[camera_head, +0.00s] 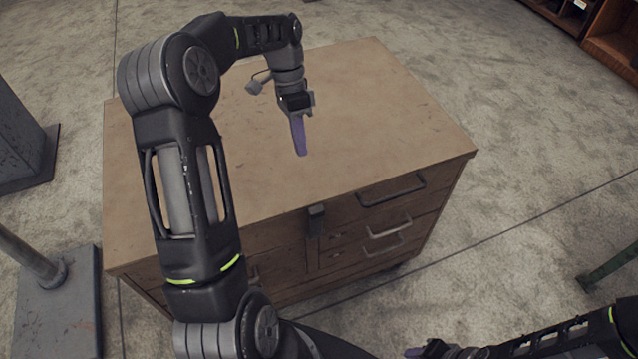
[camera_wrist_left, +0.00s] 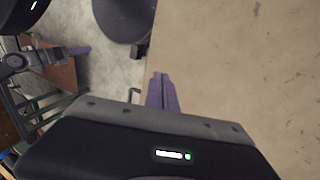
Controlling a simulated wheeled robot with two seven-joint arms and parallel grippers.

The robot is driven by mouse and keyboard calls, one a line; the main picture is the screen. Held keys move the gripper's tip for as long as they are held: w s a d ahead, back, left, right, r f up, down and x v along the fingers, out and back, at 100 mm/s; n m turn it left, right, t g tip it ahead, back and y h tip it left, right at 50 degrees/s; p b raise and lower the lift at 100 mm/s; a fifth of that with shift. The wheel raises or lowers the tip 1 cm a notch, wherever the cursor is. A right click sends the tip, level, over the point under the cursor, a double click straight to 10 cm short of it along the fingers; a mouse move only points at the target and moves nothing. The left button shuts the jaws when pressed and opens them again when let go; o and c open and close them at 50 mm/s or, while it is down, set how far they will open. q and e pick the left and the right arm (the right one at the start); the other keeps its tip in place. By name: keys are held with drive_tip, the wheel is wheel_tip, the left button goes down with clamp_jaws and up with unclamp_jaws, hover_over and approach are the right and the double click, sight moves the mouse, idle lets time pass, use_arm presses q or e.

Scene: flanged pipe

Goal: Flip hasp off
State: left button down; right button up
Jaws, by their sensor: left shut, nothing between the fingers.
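The hasp (camera_head: 316,220) is a small dark metal piece on the front of the wooden cabinet (camera_head: 400,110), just below the edge of its top. In the head view it looks upright against the front, but its exact flap position is too small to tell. My left gripper (camera_head: 301,152) has purple fingers, pressed together and empty. It is over the cabinet top, above and behind the hasp, apart from it. The fingers also show in the left wrist view (camera_wrist_left: 161,92). My right gripper (camera_head: 418,351) is at the bottom edge, mostly cut off and away from the cabinet.
Drawers with metal handles (camera_head: 390,190) are on the cabinet front, right of the hasp. The cabinet top is bare around my left gripper. A grey post on a base (camera_head: 58,300) stands at left. Wooden shelving (camera_head: 610,45) is at the far right. Concrete floor surrounds the cabinet.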

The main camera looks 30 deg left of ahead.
sight(313, 202)
use_arm(q)
drive_tip(key=x, duration=0.3)
drive_tip(key=p+x, duration=0.1)
drive_tip(key=x, duration=0.6)
drive_tip(key=shift+s+d, duration=0.2)
drive_tip(key=shift+s, duration=0.05)
drive_tip(key=s+d, duration=0.1)
drive_tip(key=s+d+p, duration=0.1)
drive_tip(key=shift+d, duration=0.35)
drive_tip(key=shift+d+f+p, duration=0.1)
drive_tip(key=shift+d+p, duration=0.1)
drive_tip(key=shift+p, duration=0.1)
drive_tip(key=shift+s+d, duration=0.1)
